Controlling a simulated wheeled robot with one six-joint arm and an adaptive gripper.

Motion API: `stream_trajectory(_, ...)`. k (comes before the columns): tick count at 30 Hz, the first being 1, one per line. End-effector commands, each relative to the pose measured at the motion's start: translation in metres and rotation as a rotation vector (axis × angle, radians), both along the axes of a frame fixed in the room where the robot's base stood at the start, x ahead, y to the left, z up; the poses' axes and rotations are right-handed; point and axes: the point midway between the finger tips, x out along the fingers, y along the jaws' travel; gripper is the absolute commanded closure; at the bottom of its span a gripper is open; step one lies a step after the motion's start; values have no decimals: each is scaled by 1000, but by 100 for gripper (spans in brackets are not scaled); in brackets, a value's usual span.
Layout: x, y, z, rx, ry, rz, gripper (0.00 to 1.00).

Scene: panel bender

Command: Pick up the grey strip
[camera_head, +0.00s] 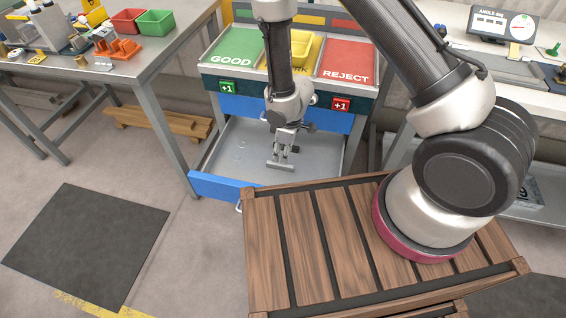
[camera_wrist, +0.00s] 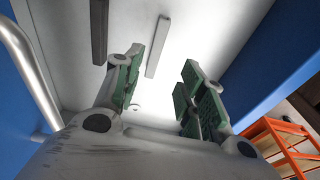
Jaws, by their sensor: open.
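A grey strip (camera_head: 280,167) lies on the light floor of the open drawer (camera_head: 225,188). My gripper (camera_head: 283,153) points down over the drawer, just above that strip in the head view. In the wrist view, one grey strip (camera_wrist: 158,46) shows between the two fingers of my gripper (camera_wrist: 160,75), farther out than the fingertips. The fingers have green pads, stand wide apart and hold nothing. I cannot tell which of the two strips is the one in the head view.
Above the drawer are the green GOOD tray (camera_head: 233,57), a yellow bin (camera_head: 300,50) and the red REJECT tray (camera_head: 347,62). A wooden slatted top (camera_head: 310,240) lies in front. A workbench (camera_head: 150,70) stands at left.

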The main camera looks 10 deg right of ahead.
Motion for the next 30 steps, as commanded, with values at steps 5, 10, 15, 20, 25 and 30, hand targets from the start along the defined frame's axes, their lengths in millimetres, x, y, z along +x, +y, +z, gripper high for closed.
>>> stream_trajectory(5,3,4,-16,8,-7,8,60)
stream_trajectory(10,5,3,-37,6,-6,8,60)
stream_trajectory(15,9,3,-64,7,-6,8,60)
stream_trajectory(20,10,5,-77,7,-6,8,60)
stream_trajectory(25,10,5,-77,7,-6,8,60)
stream_trajectory(30,10,5,-77,7,-6,8,84)
